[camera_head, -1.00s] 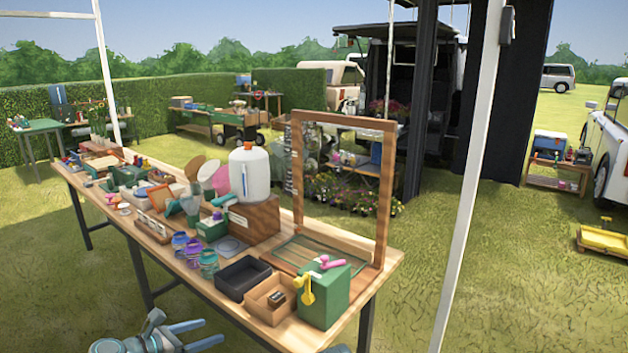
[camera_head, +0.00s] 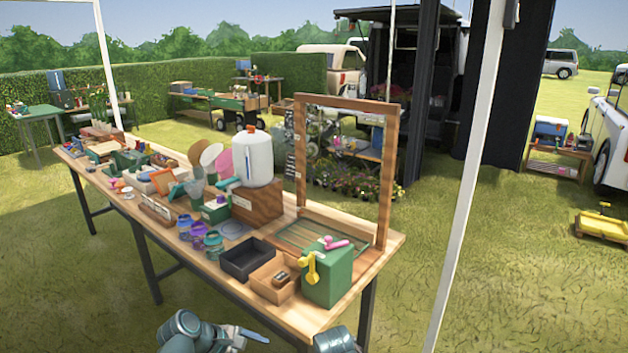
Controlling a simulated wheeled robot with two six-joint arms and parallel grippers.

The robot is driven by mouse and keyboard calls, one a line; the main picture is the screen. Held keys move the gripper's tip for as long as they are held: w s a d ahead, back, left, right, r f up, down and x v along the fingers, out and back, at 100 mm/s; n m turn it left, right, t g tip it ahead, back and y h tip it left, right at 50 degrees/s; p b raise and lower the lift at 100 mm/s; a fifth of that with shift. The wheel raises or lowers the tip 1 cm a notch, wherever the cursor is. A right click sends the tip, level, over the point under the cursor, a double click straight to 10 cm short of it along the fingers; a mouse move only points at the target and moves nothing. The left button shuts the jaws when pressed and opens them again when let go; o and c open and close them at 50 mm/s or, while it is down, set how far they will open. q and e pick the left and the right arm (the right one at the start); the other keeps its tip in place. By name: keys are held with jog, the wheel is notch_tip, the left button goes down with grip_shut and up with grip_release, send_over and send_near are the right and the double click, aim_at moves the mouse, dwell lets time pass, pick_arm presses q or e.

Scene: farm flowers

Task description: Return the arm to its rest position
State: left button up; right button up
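My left gripper (camera_head: 243,338) shows at the bottom edge of the head view, in front of the table's near edge. One pale blue finger points right; the other is not clearly visible, so its opening is unclear. No object shows in it. A rounded grey-teal piece of my other arm (camera_head: 335,341) shows at the bottom edge, right of it. My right gripper is out of view. Both arm parts are low and apart from the things on the table.
The long wooden table (camera_head: 310,318) stands close ahead. Near its right end are a green box (camera_head: 328,280), a small wooden box (camera_head: 272,283), a black tray (camera_head: 245,262) and an upright wooden frame (camera_head: 388,180). A white pole (camera_head: 466,190) rises at right.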

pick_arm(q)
jog(key=s+d+f+m+g+y, duration=0.25)
jog(key=s+d+m+y, duration=0.2)
jog(key=m, duration=0.55)
jog(key=s+d+f+m+g+y, duration=0.2)
jog(key=s+d+f+m+y, duration=0.15)
jog(key=s+m, duration=0.45)
notch_tip(320, 180, up, 14)
jog(key=w+m+p, duration=0.1)
jog(key=w+p, duration=0.1)
jog(key=p, duration=1.1)
jog(key=shift+a+f+m, duration=0.15)
jog(key=shift+a+m, duration=0.1)
jog(key=shift+m, duration=0.15)
jog(key=shift+a, duration=0.1)
